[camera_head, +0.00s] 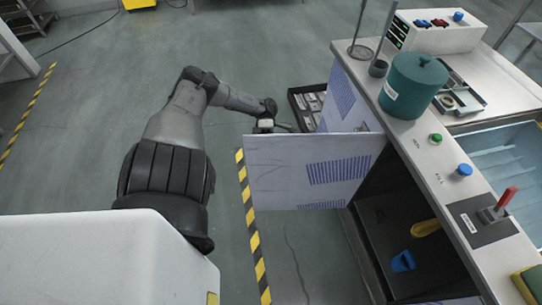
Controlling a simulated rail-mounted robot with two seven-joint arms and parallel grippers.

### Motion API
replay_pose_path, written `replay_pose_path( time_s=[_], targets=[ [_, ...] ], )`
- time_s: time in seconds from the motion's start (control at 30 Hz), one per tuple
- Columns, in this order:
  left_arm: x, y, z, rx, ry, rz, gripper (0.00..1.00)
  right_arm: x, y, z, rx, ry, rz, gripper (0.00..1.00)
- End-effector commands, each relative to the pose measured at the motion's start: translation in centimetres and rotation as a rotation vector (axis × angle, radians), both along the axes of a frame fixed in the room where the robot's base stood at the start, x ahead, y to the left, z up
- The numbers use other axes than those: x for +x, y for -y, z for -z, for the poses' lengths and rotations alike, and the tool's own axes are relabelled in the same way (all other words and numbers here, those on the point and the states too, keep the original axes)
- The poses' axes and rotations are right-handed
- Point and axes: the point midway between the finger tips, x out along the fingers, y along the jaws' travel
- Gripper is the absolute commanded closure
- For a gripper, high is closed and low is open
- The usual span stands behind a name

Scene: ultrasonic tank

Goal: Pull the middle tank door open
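The middle tank door (290,178), a pale panel with blue vent slots, stands swung well out from the cabinet front. It exposes a dark compartment (390,215). My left arm reaches in from the left, and my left gripper (275,125) is at the far side of the door, near its top outer corner. The fingers are small and partly hidden by the door, so I cannot tell whether they are open or shut, or touching the door. My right gripper is not in view.
A blue item (403,262) and a yellow item (425,228) lie inside the compartment. An open drawer (298,108) juts out beyond the door. The worktop carries a green pot (412,85) and a control box (437,33). Floor left of the arm is largely clear.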

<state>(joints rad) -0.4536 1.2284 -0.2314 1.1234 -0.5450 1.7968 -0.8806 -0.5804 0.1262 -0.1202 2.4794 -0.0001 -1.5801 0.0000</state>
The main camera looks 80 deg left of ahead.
Motion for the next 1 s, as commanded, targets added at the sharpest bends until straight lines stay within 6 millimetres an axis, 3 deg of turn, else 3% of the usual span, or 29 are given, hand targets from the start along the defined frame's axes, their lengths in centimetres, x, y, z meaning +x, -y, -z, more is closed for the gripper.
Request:
replay_pose_path(
  time_s=[0.37, 0.4, 0.6, 0.87, 1.0],
  targets=[
    [0.0, -0.1, -0.1, -0.002, 0.001, 0.004, 1.0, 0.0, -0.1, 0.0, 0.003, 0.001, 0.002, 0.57],
    [0.0, -0.1, -0.1, -0.002, 0.001, 0.004, 0.85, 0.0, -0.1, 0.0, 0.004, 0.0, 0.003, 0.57],
    [0.0, -0.1, 0.0, -0.001, 0.0, 0.003, 0.66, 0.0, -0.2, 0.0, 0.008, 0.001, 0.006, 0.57],
    [0.0, -0.2, 0.0, 0.0, 0.001, 0.002, 0.65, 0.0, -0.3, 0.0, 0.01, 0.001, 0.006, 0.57],
    [0.1, -1.2, -0.1, 0.002, 0.002, 0.0, 0.65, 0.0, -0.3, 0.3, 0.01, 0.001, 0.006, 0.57]
  ],
)
